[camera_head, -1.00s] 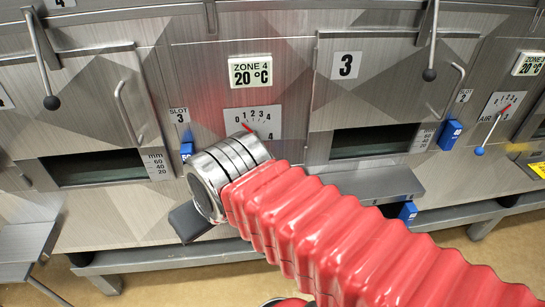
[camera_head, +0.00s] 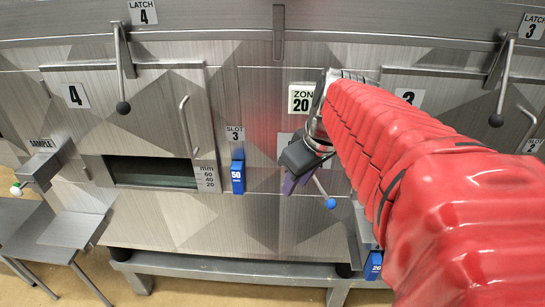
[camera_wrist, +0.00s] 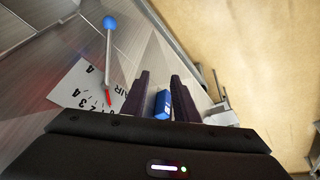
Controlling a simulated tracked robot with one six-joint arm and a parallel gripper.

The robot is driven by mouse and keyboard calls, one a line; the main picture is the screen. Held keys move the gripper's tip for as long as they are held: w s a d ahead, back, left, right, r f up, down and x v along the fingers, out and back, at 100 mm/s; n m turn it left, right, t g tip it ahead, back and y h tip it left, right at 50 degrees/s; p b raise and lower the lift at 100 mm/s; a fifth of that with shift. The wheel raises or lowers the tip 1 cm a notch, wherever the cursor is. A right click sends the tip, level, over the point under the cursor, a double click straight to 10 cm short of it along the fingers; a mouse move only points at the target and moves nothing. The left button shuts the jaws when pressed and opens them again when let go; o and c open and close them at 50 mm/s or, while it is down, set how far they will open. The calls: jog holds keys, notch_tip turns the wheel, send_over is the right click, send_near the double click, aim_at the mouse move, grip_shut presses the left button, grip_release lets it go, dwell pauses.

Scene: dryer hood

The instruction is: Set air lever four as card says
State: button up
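The air lever is a thin metal rod with a blue ball knob (camera_head: 330,203), hanging below the partly hidden Zone sign. My gripper (camera_head: 288,185) is just left of the rod, its dark purple fingers pointing down. In the wrist view the lever (camera_wrist: 109,45) lies left of my fingers (camera_wrist: 160,98), apart from them. Its red pointer tip is by the white number plate (camera_wrist: 78,88); the exact number is unclear. My fingers are apart with nothing between them. In the head view my arm and gripper hide most of the plate. No instruction card is recognisable.
Door 4 (camera_head: 140,105) with its handle and open slot is on the left. A blue 50 tag (camera_head: 237,178) hangs at Slot 3. Another blue tag (camera_head: 373,266) is low behind my arm. The sample shelf (camera_head: 40,168) juts out at far left.

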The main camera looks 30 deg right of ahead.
jog(key=n, duration=0.1)
send_near(320, 186)
jog(key=v, duration=0.3)
jog(key=shift+d, duration=0.4)
jog(key=x, duration=1.3)
jog(key=shift+w+a+f, duration=0.15)
jog(key=shift+a+f, duration=0.1)
jog(key=shift+c, duration=0.4)
grip_shut()
jog(key=shift+d, duration=0.1)
